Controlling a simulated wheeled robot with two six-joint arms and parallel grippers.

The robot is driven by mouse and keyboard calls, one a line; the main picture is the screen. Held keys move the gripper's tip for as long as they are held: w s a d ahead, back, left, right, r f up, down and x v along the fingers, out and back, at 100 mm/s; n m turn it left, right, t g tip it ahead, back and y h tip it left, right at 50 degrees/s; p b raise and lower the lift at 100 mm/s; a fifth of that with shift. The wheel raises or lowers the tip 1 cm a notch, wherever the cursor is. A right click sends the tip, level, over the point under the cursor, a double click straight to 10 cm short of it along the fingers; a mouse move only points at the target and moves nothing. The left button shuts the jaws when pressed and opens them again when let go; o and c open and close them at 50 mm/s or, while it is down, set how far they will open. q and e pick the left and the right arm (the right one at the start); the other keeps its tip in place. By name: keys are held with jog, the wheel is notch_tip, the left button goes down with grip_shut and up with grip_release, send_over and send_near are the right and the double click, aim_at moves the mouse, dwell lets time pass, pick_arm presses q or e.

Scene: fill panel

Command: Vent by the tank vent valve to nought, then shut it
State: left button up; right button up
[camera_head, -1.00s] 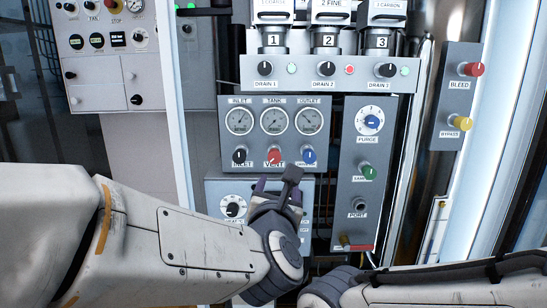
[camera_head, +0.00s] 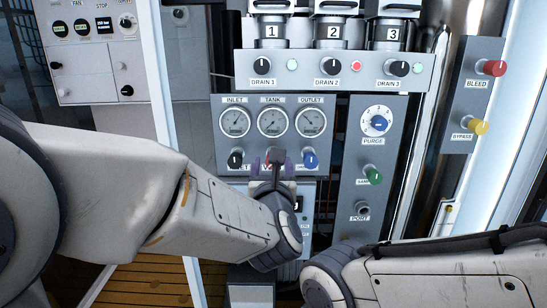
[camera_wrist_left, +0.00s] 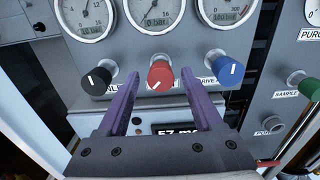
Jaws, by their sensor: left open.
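The red vent knob (camera_wrist_left: 159,74) sits below the tank gauge (camera_wrist_left: 152,14) on the grey gauge panel. Its white pointer line slants to the lower left in the left wrist view. My left gripper (camera_head: 272,163) is open, with its purple fingers reaching to either side of the vent knob. I cannot tell whether they touch it. In the head view the gripper hides most of the knob and its label. The tank gauge (camera_head: 273,121) shows there too, its needle too small to read surely. My right gripper is not in view; only my right arm shows at lower right.
A purge panel (camera_head: 352,185) with a green sample knob (camera_head: 373,175) stands to the right. Drain knobs are above. A display box lies below the gauges.

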pick_arm(q)
jog(key=shift+w+d, duration=0.1)
grip_shut()
